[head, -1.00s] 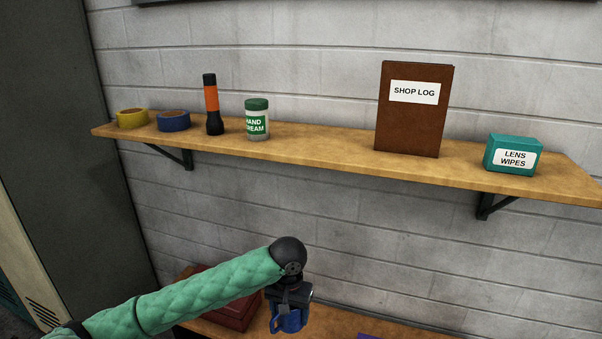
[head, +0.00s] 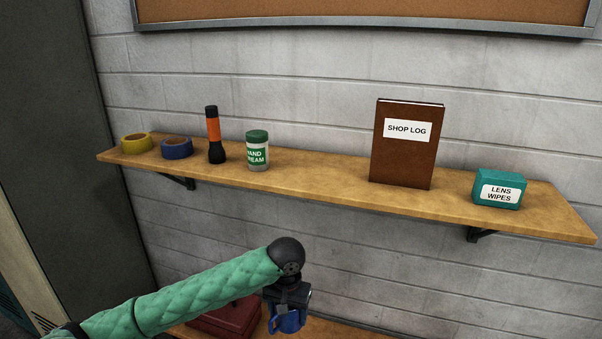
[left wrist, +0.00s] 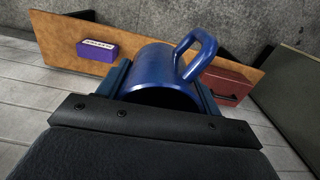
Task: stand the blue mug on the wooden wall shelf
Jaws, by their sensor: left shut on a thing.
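The blue mug (head: 289,321) is in my left gripper (head: 288,306), low in the head view and below the shelf. The left wrist view shows the mug (left wrist: 160,72) between the two fingers, its handle towards the upper right. The left gripper is shut on it. The wooden wall shelf (head: 320,187) runs across the head view, higher than the mug and apart from it. My right gripper is in neither view.
On the shelf stand yellow tape (head: 136,143), blue tape (head: 176,148), a flashlight (head: 214,135), a hand cream jar (head: 257,151), a shop log (head: 405,145) and lens wipes (head: 499,189). Bare shelf lies between jar and log.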

